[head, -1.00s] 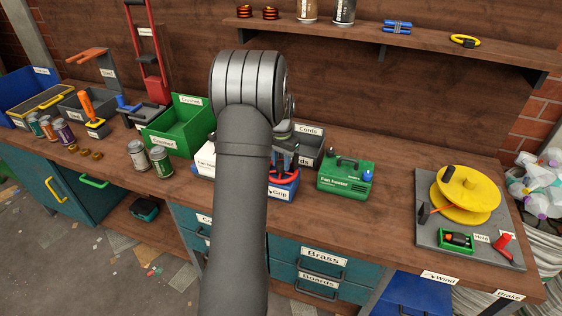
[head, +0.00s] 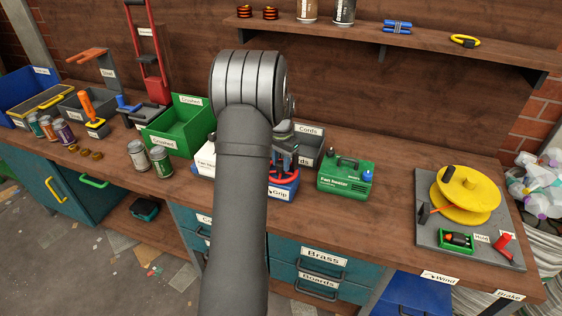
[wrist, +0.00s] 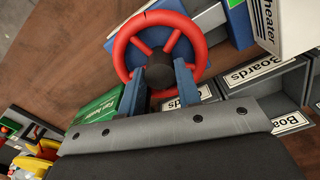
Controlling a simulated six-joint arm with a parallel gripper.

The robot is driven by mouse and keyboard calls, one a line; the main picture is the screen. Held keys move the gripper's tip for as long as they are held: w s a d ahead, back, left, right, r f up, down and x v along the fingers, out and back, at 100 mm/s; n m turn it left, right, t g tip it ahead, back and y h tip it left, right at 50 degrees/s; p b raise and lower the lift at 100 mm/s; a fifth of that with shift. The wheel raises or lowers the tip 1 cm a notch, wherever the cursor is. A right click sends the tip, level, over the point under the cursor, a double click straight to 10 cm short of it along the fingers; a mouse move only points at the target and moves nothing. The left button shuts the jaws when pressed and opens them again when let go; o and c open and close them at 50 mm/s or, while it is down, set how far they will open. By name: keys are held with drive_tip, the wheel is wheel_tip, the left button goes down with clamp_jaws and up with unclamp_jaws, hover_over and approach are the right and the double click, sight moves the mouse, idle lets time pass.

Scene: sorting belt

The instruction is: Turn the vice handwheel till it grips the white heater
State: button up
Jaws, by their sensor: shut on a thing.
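The red handwheel (wrist: 191,27) fills the upper middle of the wrist view, with a dark hub at its centre. My gripper (wrist: 160,84) is shut on the handwheel, its two fingers at the wheel's near side by the hub. In the head view the handwheel (head: 288,179) shows below my gripper (head: 283,163), on the blue and white vice with a Grip label (head: 284,193). The white heater (wrist: 290,22) is at the upper right of the wrist view, beside a blue vice part (wrist: 238,28). In the head view the white heater (head: 204,160) is partly behind my arm. The jaw contact is not clear.
A green fan heater (head: 345,179) stands close right of the vice. A green crate (head: 180,125) and two cans stand to the left, and a grey Cords bin (head: 309,142) is behind. The yellow reel (head: 467,196) is far right. Bench between is clear.

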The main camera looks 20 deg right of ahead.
idle(0.4)
drive_tip(key=o, duration=1)
drive_tip(key=shift+c, duration=0.2)
wheel_tip(320, 180, up, 18)
drive_tip(key=shift+f, duration=0.25)
drive_tip(key=shift+c, duration=0.4)
